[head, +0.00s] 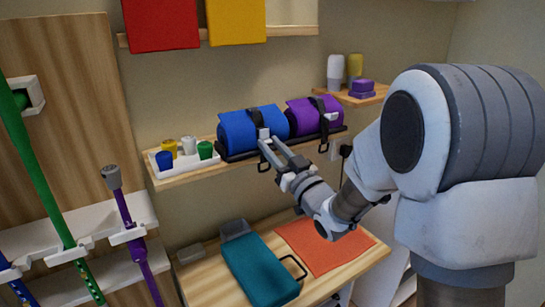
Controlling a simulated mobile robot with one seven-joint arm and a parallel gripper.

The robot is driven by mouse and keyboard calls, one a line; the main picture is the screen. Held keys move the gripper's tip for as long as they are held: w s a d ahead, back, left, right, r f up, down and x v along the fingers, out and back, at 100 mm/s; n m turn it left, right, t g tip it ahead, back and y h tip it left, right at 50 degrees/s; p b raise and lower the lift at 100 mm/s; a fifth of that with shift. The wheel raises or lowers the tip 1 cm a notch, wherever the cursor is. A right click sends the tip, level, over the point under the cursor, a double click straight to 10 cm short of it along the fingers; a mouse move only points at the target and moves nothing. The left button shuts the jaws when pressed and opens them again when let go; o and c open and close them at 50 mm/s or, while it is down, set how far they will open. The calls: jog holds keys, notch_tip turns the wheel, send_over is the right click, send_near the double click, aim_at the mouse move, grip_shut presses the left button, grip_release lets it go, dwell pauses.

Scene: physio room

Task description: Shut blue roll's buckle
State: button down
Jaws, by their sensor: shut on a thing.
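The blue roll (238,130) lies on the wooden wall shelf in a black holder, with a black strap around it. Its buckle is at the front of the roll, mostly hidden by my gripper. My gripper (265,142) reaches up to the front of the blue roll and is shut on the buckle or the strap end there; I cannot tell which part. A black strap loop (264,167) hangs below the shelf edge under my gripper. Whether the buckle is latched cannot be seen.
A purple roll (303,118) with its own strap lies right of the blue roll. A white tray (186,165) with several small coloured cups stands left. Below, a table (213,287) bears a teal case (259,268) and an orange mat (322,246).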

dwell(0.3)
jog(key=c, duration=0.6)
grip_release()
jog(key=b+v, duration=1.2)
jog(key=v, duration=0.5)
jog(key=shift+f, duration=0.2)
jog(key=shift+s+d+b, duration=0.1)
jog(key=shift+s+b, duration=0.05)
jog(key=shift+b, duration=0.15)
